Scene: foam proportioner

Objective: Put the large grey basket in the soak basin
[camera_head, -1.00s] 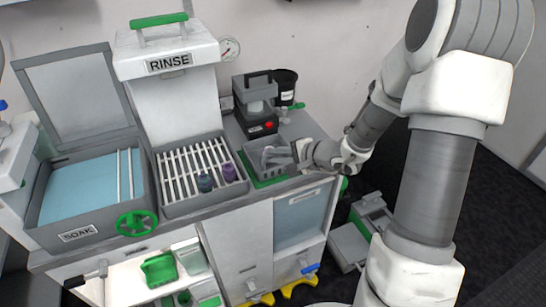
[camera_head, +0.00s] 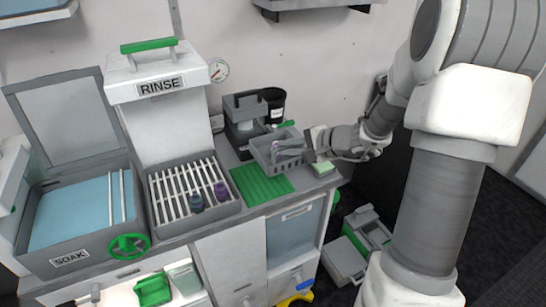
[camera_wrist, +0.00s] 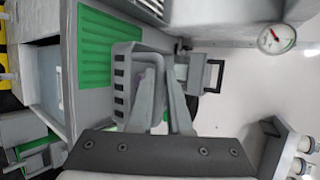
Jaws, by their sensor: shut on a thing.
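The large grey basket (camera_head: 272,148) is held by my gripper (camera_head: 298,146), whose fingers are shut on it. It is raised above the counter, at the back right of a green ribbed mat (camera_head: 262,184). In the wrist view the basket (camera_wrist: 124,84) sits between my gripper's fingers (camera_wrist: 160,92), with something purplish inside it. The soak basin (camera_head: 82,258) is at the far left, labelled SOAK, with its lid up and pale blue liquid (camera_head: 75,212) inside. Two white rods cross its right side.
A green valve wheel (camera_head: 128,246) is at the basin's front. A grey device (camera_head: 243,115) and black bucket (camera_head: 273,100) stand behind.

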